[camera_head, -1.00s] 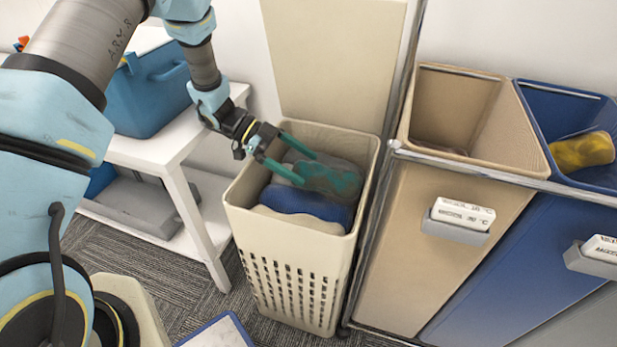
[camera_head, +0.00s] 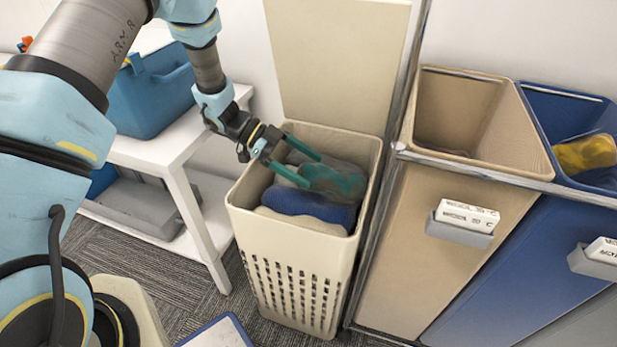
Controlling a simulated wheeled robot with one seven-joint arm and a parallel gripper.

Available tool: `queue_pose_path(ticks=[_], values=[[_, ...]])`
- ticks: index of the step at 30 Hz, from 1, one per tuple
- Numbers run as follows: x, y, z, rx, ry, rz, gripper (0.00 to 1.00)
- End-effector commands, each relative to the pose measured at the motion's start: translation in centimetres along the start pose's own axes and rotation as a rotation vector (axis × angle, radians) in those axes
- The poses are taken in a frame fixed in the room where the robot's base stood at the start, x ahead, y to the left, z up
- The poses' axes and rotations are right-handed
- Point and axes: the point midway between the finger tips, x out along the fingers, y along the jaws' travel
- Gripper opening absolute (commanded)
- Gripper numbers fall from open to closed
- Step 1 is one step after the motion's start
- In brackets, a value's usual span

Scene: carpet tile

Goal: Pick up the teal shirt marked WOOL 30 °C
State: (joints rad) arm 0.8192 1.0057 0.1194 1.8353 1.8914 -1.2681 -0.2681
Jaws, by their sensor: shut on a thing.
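A teal shirt (camera_head: 340,184) with brownish patches lies bunched on top of the pile in the cream laundry basket (camera_head: 290,232). My gripper (camera_head: 315,172) reaches into the basket from the upper left, its teal fingers pointing right and down. It is shut on the teal shirt at the shirt's left end. The shirt is still among the other clothes. No WOOL 30 °C marking is readable on it.
Blue (camera_head: 305,207) and grey clothes lie in the basket. A metal rail (camera_head: 385,170) stands beside it. Right are a beige bin (camera_head: 455,215) and a blue bin (camera_head: 500,245) holding a yellow cloth (camera_head: 584,153). A white bench (camera_head: 170,150) carries a blue case (camera_head: 152,92).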

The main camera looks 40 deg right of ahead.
Motion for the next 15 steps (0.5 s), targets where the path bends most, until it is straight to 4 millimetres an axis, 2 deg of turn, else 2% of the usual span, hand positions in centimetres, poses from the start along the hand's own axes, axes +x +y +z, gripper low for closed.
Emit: queue_pose_path(ticks=[1, 7, 10, 12, 13, 14, 15], values=[[2.6, 0.9, 1.5, -0.015, -0.015, 0.026, 0.35], [2.5, 0.8, 1.2, -0.015, -0.015, 0.025, 0.35], [2.0, 0.8, 0.2, -0.013, -0.015, 0.025, 0.35], [1.4, 0.7, -0.9, -0.014, -0.016, 0.025, 0.14], [1.1, 0.7, -1.4, -0.014, -0.016, 0.025, 0.11], [0.8, 0.7, -2.0, -0.013, -0.015, 0.025, 0.0], [0.3, 0.7, -2.8, -0.013, -0.015, 0.026, 0.0]])
